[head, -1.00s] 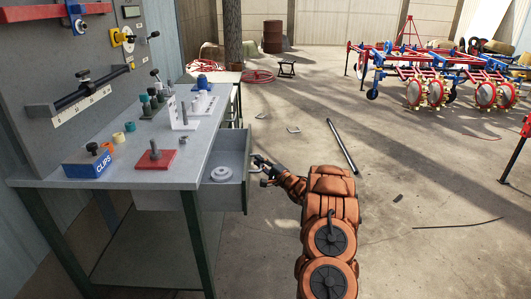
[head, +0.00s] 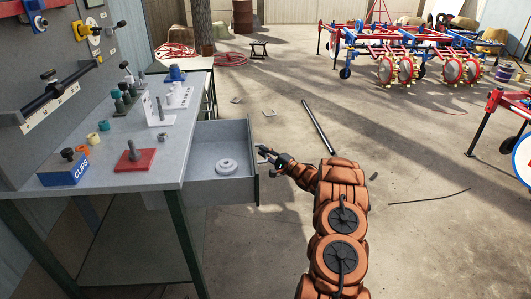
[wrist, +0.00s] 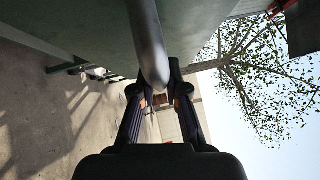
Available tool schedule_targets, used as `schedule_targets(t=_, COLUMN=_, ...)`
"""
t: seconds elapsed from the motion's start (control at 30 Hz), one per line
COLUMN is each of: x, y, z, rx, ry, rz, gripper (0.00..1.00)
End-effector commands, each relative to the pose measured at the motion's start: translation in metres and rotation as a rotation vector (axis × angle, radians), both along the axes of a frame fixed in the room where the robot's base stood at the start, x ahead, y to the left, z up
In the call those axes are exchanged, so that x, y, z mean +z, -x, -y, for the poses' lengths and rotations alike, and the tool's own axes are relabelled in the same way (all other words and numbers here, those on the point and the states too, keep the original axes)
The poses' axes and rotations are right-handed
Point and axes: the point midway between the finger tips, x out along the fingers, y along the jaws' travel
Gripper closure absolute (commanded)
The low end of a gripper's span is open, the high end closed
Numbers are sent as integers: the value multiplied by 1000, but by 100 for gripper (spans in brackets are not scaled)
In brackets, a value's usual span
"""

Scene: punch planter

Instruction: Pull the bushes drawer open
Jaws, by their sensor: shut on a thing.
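The drawer (head: 205,191) under the grey workbench stands pulled out to the right, and a round pale ring-shaped part (head: 227,167) lies inside it. My gripper (head: 262,160) is at the drawer's front panel, on its outer face. In the wrist view my gripper (wrist: 160,95) has its two fingers closed in around the bar-shaped drawer handle (wrist: 149,45), with the grey-green front panel (wrist: 85,28) behind it. Any label on the drawer is not visible.
The workbench top (head: 110,185) holds a blue CLIPS box (head: 64,172), a red block with a post (head: 135,160) and small rings. A dark bar (head: 319,127) lies on the floor beyond my arm. The floor right of the drawer is mostly clear.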

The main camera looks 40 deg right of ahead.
Motion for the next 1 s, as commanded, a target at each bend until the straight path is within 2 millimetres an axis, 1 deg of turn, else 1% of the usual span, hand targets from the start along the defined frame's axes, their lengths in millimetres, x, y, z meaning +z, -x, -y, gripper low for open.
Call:
schedule_targets(t=0.07, x=-1, y=1, z=1, rx=-3, ry=-1, rz=-2, gripper=100)
schedule_targets(t=0.1, x=-1, y=1, z=1, rx=-4, ry=-1, rz=-1, gripper=84)
schedule_targets(t=0.33, x=0, y=0, z=1, rx=-3, ry=0, rz=0, gripper=61)
schedule_targets(t=0.6, x=0, y=1, z=1, rx=-3, ry=0, rz=0, gripper=61)
schedule_targets(t=0.73, x=-1, y=7, z=3, rx=-5, ry=-1, rz=-1, gripper=61)
schedule_targets(t=0.87, x=-4, y=23, z=6, rx=-5, ry=-3, rz=-5, gripper=61)
schedule_targets(t=1.0, x=-7, y=50, z=13, rx=-6, ry=-3, rz=0, gripper=61)
